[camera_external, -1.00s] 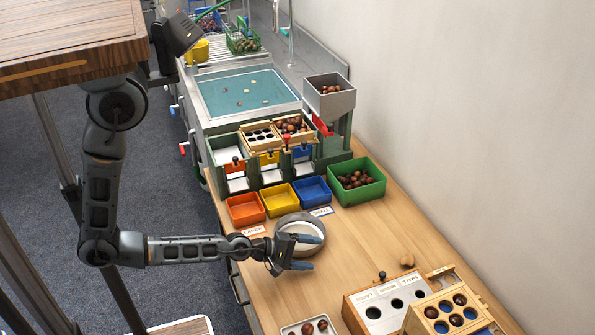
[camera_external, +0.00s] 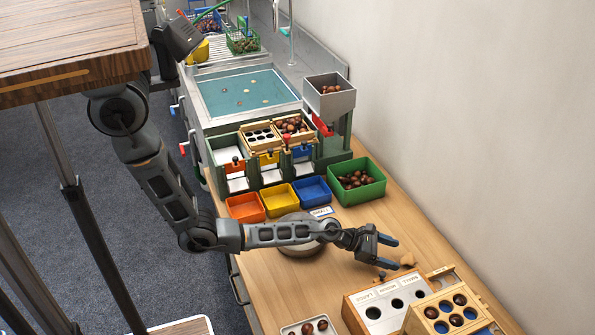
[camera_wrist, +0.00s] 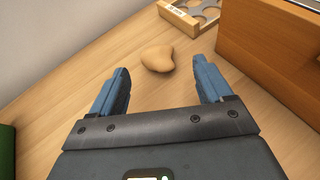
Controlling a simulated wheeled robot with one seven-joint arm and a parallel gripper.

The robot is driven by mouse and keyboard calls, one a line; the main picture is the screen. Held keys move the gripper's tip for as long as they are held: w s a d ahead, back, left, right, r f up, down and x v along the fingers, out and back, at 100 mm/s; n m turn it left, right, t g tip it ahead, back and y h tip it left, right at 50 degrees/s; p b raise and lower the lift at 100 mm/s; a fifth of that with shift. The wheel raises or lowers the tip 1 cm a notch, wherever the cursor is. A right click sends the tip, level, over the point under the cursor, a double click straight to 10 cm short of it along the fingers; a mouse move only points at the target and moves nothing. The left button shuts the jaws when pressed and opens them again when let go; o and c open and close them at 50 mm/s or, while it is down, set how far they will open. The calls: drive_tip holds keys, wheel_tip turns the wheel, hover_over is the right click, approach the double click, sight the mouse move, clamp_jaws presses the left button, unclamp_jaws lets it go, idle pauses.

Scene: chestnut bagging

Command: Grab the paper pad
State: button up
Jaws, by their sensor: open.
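A small tan, rounded, lumpy piece (camera_external: 407,259) lies on the wooden bench; it may be the paper pad, but I cannot tell for sure. In the wrist view, this tan piece (camera_wrist: 157,59) lies just beyond the fingertips, roughly centred between them. My gripper (camera_external: 390,252) is open and empty, just left of the piece in the outside view. In the wrist view, my gripper (camera_wrist: 161,76) shows two blue fingers apart with bare wood between them. I see no gap closed on the piece.
A box with three holes (camera_external: 366,299) and a wooden tray of chestnuts (camera_external: 413,317) stand close below the gripper. A green bin (camera_external: 377,189) is farther back. A round bowl (camera_external: 301,250) is partly under my arm. The wall bounds the right.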

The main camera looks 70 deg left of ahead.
sight(402, 257)
drive_tip(key=b+x, duration=0.1)
drive_tip(key=x, duration=0.4)
drive_tip(key=shift+w+d+f+b, duration=0.1)
drive_tip(key=shift+w+f+b, duration=0.1)
drive_tip(key=shift+w+b, duration=0.15)
drive_tip(key=shift+s, duration=0.1)
drive_tip(key=c, duration=1)
